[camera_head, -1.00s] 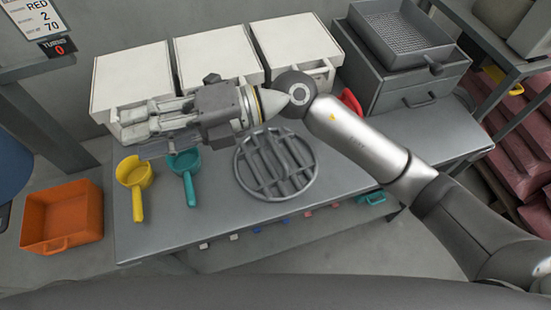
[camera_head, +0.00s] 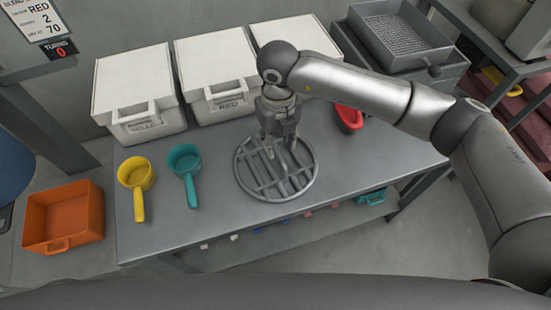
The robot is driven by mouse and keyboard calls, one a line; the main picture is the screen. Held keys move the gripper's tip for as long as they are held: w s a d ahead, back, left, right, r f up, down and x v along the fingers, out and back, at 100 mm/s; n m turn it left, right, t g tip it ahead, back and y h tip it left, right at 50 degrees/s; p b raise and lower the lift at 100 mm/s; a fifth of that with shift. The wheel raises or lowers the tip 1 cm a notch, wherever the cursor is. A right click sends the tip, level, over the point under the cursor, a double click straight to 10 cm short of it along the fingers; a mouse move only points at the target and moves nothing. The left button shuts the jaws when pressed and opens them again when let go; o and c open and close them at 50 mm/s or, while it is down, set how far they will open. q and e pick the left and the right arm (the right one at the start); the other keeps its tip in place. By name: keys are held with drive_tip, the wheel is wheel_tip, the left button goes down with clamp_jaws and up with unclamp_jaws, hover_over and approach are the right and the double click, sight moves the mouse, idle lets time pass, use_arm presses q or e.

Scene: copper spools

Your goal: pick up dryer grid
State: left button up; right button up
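The dryer grid, a round grey metal grate with crossing bars (camera_head: 291,185), lies flat on the grey table in the head view. The gripper hides part of the grid's far side. My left gripper is not in view.
A yellow scoop (camera_head: 137,178) and a teal scoop (camera_head: 185,165) lie left of the grid. White lidded bins (camera_head: 217,87) line the back. A red scoop (camera_head: 349,118) sits behind right. An orange bin (camera_head: 62,218) is at left. A grey drawer unit with a tray (camera_head: 398,40) stands back right.

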sight(288, 174)
drive_tip(key=shift+w+a+f+p, duration=0.1)
drive_tip(key=shift+f+p, duration=0.2)
drive_tip(key=shift+f, duration=0.7)
drive_tip(key=shift+w+a+f+p, duration=0.15)
drive_tip(key=shift+f+p, duration=0.15)
drive_tip(key=shift+f, duration=0.65)
drive_tip(key=shift+w+a+f+p, duration=0.1)
drive_tip(key=shift+f+p, duration=0.2)
drive_tip(key=shift+f, duration=0.7)
clamp_jaws()
drive_tip(key=shift+r, duration=0.1)
